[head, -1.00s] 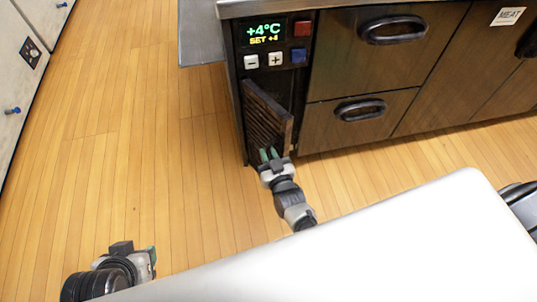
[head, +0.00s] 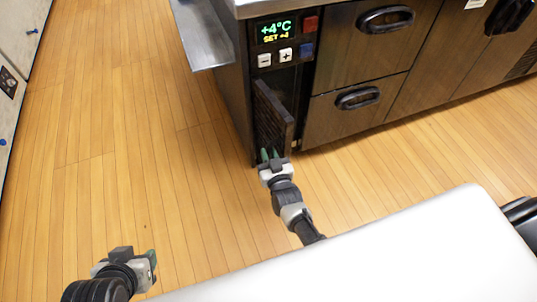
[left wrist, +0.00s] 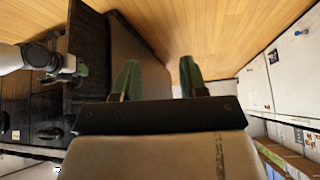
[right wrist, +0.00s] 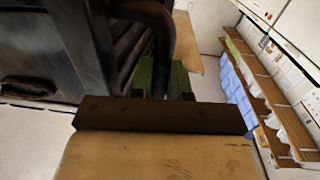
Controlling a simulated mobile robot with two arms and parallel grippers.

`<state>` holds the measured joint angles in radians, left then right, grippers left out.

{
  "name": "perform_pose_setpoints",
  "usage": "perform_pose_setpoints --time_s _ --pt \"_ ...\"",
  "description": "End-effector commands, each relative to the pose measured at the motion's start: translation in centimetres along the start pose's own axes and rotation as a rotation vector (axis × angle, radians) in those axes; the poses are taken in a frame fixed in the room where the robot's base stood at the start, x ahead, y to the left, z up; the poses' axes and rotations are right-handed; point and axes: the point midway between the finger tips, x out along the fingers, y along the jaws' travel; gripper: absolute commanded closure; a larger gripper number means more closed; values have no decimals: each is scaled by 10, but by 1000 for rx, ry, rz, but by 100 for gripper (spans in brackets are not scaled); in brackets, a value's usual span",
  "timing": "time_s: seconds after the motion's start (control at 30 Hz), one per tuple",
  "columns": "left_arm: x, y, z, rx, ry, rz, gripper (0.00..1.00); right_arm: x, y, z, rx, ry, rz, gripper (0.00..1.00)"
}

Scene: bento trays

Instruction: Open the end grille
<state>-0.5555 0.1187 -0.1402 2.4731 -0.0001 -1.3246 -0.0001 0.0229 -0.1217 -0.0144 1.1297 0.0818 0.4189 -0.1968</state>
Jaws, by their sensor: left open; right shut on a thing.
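The end grille (head: 272,118) is a dark slatted panel below the control panel at the counter's left end. It stands ajar, its right edge swung out from the cabinet. My right gripper (head: 270,155) is shut at the grille's lower part. In the right wrist view a dark curved handle (right wrist: 150,12) passes at the green fingers (right wrist: 160,78), with slats (right wrist: 125,40) behind it. The exact contact is hidden. My left gripper (head: 151,260) is open and empty, low at the left, away from the grille. Its spread green fingers show in the left wrist view (left wrist: 160,78).
Drawers with black handles (head: 357,97) are right of the grille. A metal shelf (head: 203,35) juts from the counter's left end. A white surface (head: 400,245) fills the lower right. The wooden floor at left is clear.

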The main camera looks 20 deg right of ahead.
Motion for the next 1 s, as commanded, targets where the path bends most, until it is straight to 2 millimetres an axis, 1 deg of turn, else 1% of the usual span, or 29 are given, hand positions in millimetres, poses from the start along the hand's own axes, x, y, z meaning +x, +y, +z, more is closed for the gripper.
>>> perform_pose_setpoints --time_s 0.03,0.13,0.17,0.2,0.47,0.57,0.67,0.73,0.87,1.0 --pt "0 0 0 0 0 1 57 3 1 -3 -1 8 2 100" --pt "0 0 0 -1 0 1 57 3 1 -4 0 8 2 100" --pt "0 1 0 -1 0 1 57 3 1 -4 0 9 2 79" --pt "0 1 0 -2 0 2 57 3 1 -4 0 9 2 74" --pt "0 0 0 -2 -1 1 57 1 1 -2 0 4 1 74" --pt "-1 0 3 -3 -21 -1 57 -4 1 -2 0 3 1 74" --pt "-6 -3 17 -6 -109 -7 57 -15 1 -2 1 1 1 74" --pt "-12 -5 28 -8 -179 -11 57 -26 0 -3 1 0 0 74" --pt "-23 -6 40 -11 -277 -14 57 -55 1 -3 1 0 1 74" --pt "-27 -6 37 -11 -277 -14 57 -81 1 -3 0 2 1 74"
